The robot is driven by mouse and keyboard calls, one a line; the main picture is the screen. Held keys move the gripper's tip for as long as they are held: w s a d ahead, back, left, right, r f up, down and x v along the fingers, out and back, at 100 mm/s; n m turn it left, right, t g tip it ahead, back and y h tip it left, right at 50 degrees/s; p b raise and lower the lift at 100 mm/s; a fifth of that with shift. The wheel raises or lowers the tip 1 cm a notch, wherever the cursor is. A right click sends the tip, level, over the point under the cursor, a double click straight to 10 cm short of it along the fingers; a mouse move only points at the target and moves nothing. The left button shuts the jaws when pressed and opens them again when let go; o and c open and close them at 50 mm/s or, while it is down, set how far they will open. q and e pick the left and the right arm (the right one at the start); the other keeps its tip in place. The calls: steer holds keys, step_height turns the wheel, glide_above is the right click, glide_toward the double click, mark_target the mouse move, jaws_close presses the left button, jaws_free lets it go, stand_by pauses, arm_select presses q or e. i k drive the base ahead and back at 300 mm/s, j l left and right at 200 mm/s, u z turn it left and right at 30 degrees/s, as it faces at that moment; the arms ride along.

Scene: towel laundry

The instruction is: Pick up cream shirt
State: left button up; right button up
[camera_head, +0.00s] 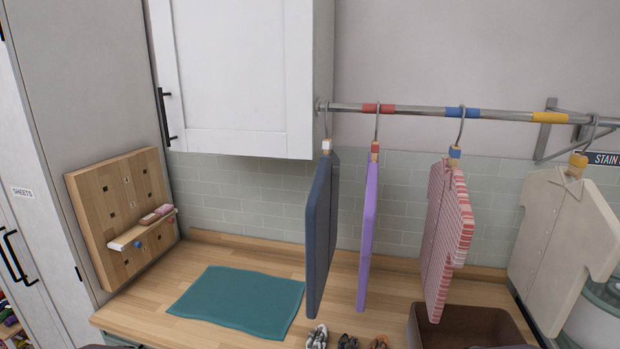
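The cream shirt (562,235) hangs on a hanger at the far right of the head view. It has a collar, short sleeves and a button front. Its hanger hook (591,135) goes up to the rail near a yellow band, with a yellow piece at the collar. The shirt hangs at an angle, and its right sleeve is close to the picture's right edge. Neither of my grippers can be made out in this view.
The metal rail (420,110) also carries a navy garment (321,235), a purple one (367,240) and a red-striped shirt (444,235). Below are a brown bin (415,328) and a wooden counter (215,335) with a teal mat (238,300). A wall bracket (546,128) supports the rail.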

mark_target(568, 232)
steer(key=z, duration=1.6)
steer(key=i+l+u, duration=0.15)
steer(key=u, duration=0.15)
steer(key=i+l+u, duration=0.1)
steer(key=l+u, duration=0.25)
steer(key=i+l+u, duration=0.1)
steer(key=l+u, duration=0.55)
steer(key=i+l, duration=0.05)
steer(key=l, duration=0.05)
